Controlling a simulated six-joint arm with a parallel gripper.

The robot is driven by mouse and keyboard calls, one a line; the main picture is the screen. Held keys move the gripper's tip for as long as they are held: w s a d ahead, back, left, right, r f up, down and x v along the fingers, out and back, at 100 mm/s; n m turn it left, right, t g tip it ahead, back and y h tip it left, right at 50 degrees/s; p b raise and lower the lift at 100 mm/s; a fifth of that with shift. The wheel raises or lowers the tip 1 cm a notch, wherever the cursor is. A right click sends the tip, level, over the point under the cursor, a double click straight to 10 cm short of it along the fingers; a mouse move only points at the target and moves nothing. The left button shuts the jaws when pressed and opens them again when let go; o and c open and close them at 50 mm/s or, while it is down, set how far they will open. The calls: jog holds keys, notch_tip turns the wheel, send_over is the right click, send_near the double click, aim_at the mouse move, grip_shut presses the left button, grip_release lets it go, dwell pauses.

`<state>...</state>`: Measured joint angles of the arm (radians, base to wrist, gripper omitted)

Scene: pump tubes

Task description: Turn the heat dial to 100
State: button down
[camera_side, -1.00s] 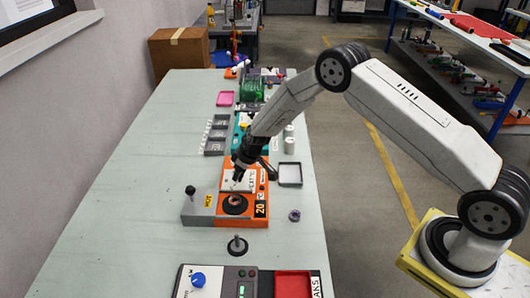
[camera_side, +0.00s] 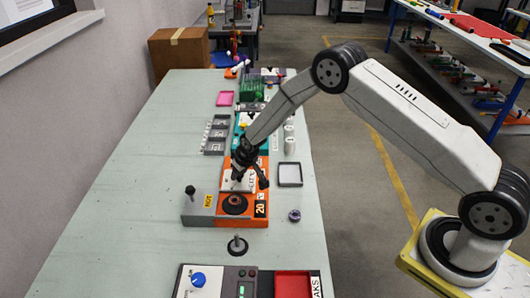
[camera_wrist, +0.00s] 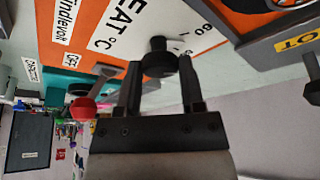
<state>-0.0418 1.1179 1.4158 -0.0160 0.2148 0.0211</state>
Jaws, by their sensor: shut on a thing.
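The heat dial is a small black knob (camera_wrist: 160,58) on a white face plate (camera_wrist: 115,35) with "HEAT °C" lettering, on the orange heater unit (camera_side: 228,222). My gripper (camera_wrist: 160,68) has one finger on each side of the knob and is shut on it. In the side view my gripper (camera_side: 237,181) points down at the white plate, and its fingers hide the dial. The heater's display (camera_side: 260,209) reads 20. The dial's exact pointing direction cannot be made out.
A round black well (camera_side: 234,204) lies in front of the plate. A grey tray (camera_side: 290,174) is to the right. A black post (camera_side: 237,245) stands nearer on the table.

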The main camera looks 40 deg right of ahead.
jog(key=shift+m+h, duration=0.8)
jog(key=shift+m, duration=1.1)
jog(key=shift+a+m, duration=0.1)
jog(key=shift+m, duration=0.6)
jog(key=m+h, duration=0.1)
jog(key=m, duration=0.1)
jog(key=m+g+h, duration=0.1)
jog(key=m, duration=0.2)
jog(key=shift+w+a+g, duration=0.15)
jog(key=shift+g, duration=0.15)
jog(key=m, duration=0.2)
jog(key=m+g+h, duration=0.1)
jog(key=m, duration=0.1)
jog(key=shift+m+g, duration=0.3)
jog(key=m+g, duration=0.1)
jog(key=m, duration=0.1)
jog(key=m+g, duration=0.1)
jog(key=m, duration=0.2)
jog(key=shift+w, duration=0.15)
jog(key=shift+c, duration=1.2)
grip_release()
jog(key=shift+a+r, duration=0.1)
